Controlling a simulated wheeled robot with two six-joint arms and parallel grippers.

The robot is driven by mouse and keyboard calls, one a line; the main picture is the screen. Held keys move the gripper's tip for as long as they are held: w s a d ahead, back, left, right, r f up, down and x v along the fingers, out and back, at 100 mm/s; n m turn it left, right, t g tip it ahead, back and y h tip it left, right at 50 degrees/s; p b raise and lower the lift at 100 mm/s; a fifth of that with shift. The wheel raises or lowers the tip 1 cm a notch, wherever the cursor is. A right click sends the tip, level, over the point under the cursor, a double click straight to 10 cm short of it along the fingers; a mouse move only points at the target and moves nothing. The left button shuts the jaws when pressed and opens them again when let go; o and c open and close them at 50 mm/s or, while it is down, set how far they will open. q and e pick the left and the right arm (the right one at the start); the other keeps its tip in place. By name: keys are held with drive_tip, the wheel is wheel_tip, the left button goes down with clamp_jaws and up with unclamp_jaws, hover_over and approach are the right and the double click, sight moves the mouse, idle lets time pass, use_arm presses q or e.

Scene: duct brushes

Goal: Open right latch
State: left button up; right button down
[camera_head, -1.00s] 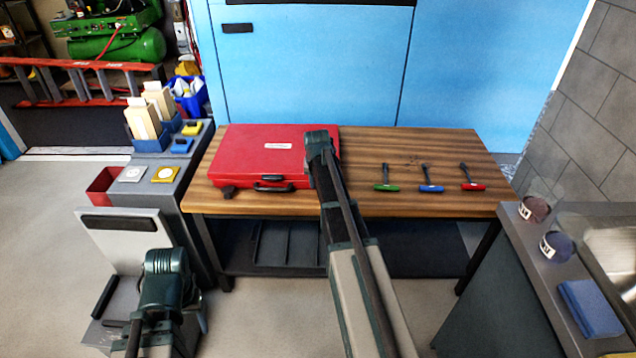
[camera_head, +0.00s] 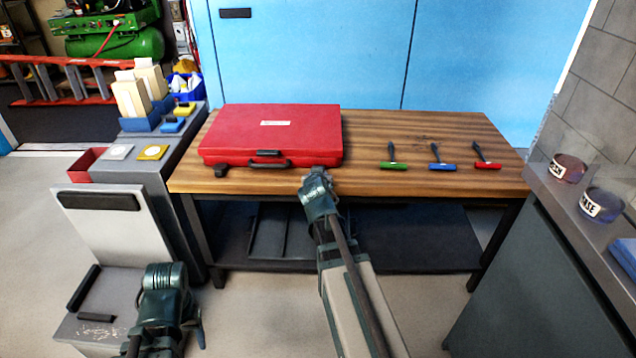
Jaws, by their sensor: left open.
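The red case (camera_head: 270,135) lies shut on the wooden table (camera_head: 400,190), with its handle (camera_head: 268,160) on the front side. A dark latch tab (camera_head: 221,171) juts out at the left of the case's front. My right gripper (camera_head: 317,175) is at the right end of the case's front, where the right latch area is. My wrist covers its fingers and the right latch, so I cannot tell whether they touch or how the jaws stand. My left gripper (camera_head: 172,300) is open and empty at the lower left, well away from the case.
Green, blue and red handled brushes (camera_head: 436,160) lie on the right of the table. A grey cabinet (camera_head: 165,185) with blue bins stands left. A counter (camera_head: 575,225) with two labelled containers stands right. The table between case and brushes is clear.

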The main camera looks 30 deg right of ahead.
use_arm(q)
drive_tip(key=shift+f+b, duration=0.55)
drive_tip(key=shift+f, duration=0.4)
use_arm(e)
drive_tip(key=shift+f+t, duration=0.25)
drive_tip(key=shift+t, duration=0.15)
drive_tip(key=c, duration=0.6)
unclamp_jaws()
